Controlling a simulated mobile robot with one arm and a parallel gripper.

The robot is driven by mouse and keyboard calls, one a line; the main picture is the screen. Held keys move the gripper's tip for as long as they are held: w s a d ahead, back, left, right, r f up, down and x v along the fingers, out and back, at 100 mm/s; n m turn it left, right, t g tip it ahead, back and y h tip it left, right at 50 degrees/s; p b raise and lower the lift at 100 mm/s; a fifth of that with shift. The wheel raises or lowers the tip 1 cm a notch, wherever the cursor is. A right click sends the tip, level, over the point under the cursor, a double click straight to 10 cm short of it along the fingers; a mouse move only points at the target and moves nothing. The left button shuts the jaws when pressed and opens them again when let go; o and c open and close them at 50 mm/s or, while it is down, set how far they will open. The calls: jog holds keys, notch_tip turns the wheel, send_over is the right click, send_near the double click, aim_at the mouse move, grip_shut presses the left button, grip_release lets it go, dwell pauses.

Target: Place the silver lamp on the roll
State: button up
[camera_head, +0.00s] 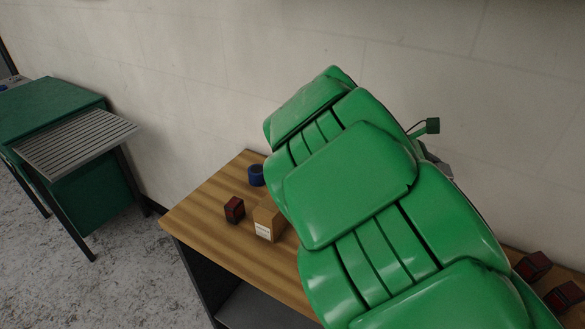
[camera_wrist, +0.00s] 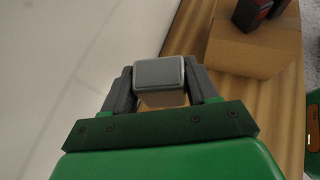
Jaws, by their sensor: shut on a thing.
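In the wrist view, my gripper (camera_wrist: 160,82) is shut on the silver lamp (camera_wrist: 160,72), a small block with a grey face and dark rim. Its two dark fingers press on the lamp's sides. In the head view, my green arm hides the lamp and most of the gripper. The blue roll (camera_head: 256,176) lies on the wooden bench (camera_head: 205,205), near its back edge and left of my arm. The roll is not visible in the wrist view.
A cardboard box (camera_head: 268,222) and a red-black lamp (camera_head: 234,209) stand near the roll. Two more red-black lamps (camera_head: 532,266) (camera_head: 563,296) are at the right. The wrist view shows a box (camera_wrist: 255,48) and a red-black item (camera_wrist: 255,12). A green cabinet (camera_head: 80,170) stands left.

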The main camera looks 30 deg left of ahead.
jog(key=s+a+n+t+y, duration=0.2)
jog(key=s+a+n, duration=0.15)
jog(key=a, duration=0.95)
jog(key=s+a+n+t+y, duration=0.2)
jog(key=s+a+n+y, duration=0.15)
jog(key=a, duration=0.95)
jog(key=s+a+n+t+y, duration=0.2)
jog(key=s+a, duration=0.2)
jog(key=a, duration=0.9)
send_over(256, 169)
jog(key=shift+s+f, duration=0.15)
jog(key=shift+f, duration=6.3)
jog(key=shift+f, duration=0.15)
jog(key=o, duration=1.4)
